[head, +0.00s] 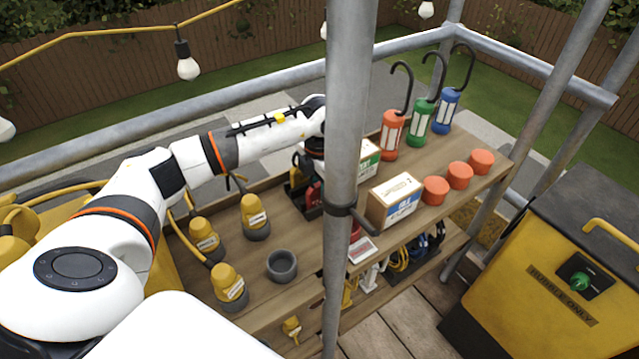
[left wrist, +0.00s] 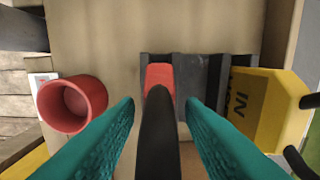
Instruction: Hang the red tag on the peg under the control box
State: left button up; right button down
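A red piece (left wrist: 159,75), which may be the red tag, sits in a dark grey slotted holder (left wrist: 215,75); a black part (left wrist: 158,135) rises from it toward the camera. My left gripper (left wrist: 160,112) is open, with one teal finger on each side of the black part; no grip shows. In the head view, red (head: 313,195) shows at the holder, and the steel pole hides part of my left gripper. A control box under that name and its peg cannot be made out for certain. My right gripper is not in view.
A red cup (left wrist: 72,103) stands left of the holder, and a yellow block marked "IN" (left wrist: 262,108) stands right. A steel pole (head: 349,110) rises before the wooden shelf. A carton (head: 394,201) and red cups are right; a yellow bin (head: 560,250) has a green knob.

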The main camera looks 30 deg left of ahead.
pick_arm(q)
jog(key=shift+r, duration=0.1)
jog(key=shift+r, duration=0.2)
notch_tip(320, 180, up, 12)
jog(key=shift+f+b, duration=0.25)
jog(key=shift+b, duration=0.9)
